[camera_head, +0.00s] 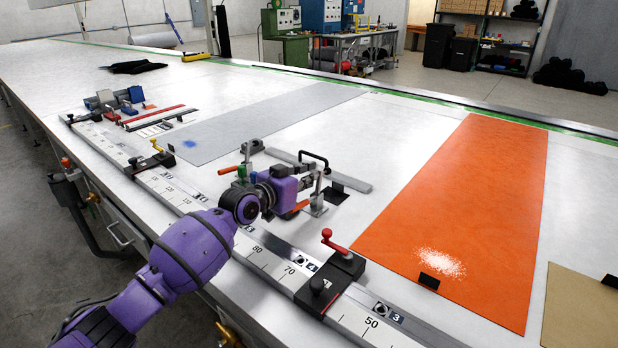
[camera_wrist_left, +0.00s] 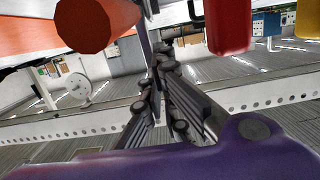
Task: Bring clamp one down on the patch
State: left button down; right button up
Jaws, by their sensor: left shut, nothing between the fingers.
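My left arm reaches in from the lower left of the head view. Its gripper (camera_head: 304,178) is among the toggle clamps over the white table, shut and empty. One clamp with an orange-red handle (camera_head: 228,170) and a green part (camera_head: 250,147) stands left of and behind the gripper. A metal clamp (camera_head: 318,196) stands just right of it, by a second orange handle (camera_head: 299,208). I cannot tell which is clamp one. A small black patch (camera_head: 338,195) lies right of the metal clamp. In the left wrist view, the closed fingers (camera_wrist_left: 157,65) sit between two red handle ends (camera_wrist_left: 85,25) (camera_wrist_left: 228,27).
A numbered rail (camera_head: 270,262) with a black stop and red-knobbed lever (camera_head: 330,240) runs along the near edge. A grey strip (camera_head: 270,120) lies behind the clamps. An orange sheet (camera_head: 455,215) covers the right.

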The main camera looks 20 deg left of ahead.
pick_arm(q)
jog(key=shift+r, duration=0.1)
jog(key=shift+w+d+g+p, duration=0.15)
jog(key=shift+w+g+p, duration=0.1)
jog(key=shift+g+p, duration=0.25)
